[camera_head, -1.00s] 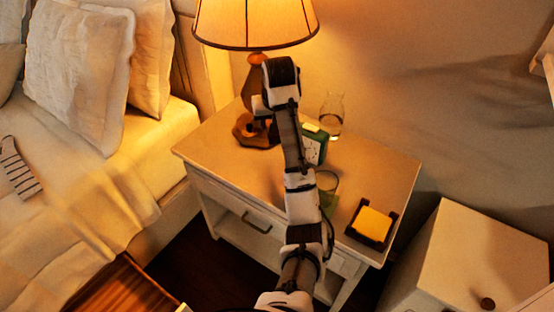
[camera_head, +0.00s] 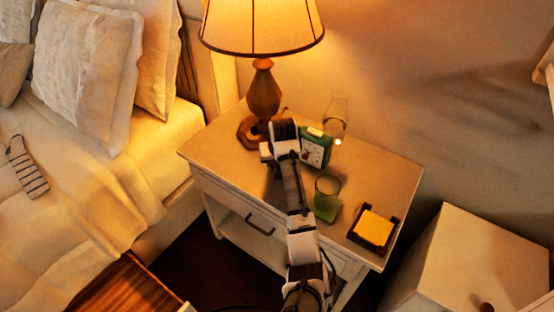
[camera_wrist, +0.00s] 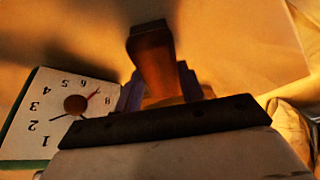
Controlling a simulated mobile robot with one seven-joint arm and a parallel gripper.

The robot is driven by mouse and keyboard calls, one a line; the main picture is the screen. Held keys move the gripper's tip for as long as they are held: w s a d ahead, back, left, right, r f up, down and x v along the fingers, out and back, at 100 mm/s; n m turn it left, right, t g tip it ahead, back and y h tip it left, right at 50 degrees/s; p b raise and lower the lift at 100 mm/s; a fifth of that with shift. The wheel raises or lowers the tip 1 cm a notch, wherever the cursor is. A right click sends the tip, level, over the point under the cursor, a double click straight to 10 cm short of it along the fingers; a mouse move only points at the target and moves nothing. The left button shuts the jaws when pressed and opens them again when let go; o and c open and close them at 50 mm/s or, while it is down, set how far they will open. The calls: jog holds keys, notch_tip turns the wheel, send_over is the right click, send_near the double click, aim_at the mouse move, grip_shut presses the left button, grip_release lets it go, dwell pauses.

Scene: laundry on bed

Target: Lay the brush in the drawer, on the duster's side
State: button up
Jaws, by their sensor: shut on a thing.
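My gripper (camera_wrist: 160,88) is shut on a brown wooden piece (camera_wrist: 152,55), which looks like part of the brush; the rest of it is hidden. In the head view my gripper (camera_head: 268,154) is over the nightstand, close to the lamp base and clock, with its fingers mostly hidden by my wrist. A drawer front with a dark handle (camera_head: 260,224) shows on the nightstand. I cannot tell whether this is the task's drawer. The duster is not recognisable in either view.
On the nightstand (camera_head: 215,160) stand a lamp (camera_head: 263,95), a green clock (camera_head: 316,148), a glass carafe (camera_head: 335,117), a glass (camera_head: 327,188) and a tray with yellow notes (camera_head: 374,228). A white cabinet (camera_head: 460,255) is at right, a striped wooden surface (camera_head: 130,290) at lower left.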

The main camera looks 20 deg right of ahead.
jog(key=o, duration=1)
jog(key=shift+f, duration=0.15)
jog(key=v, duration=1.2)
jog(key=shift+b, duration=0.35)
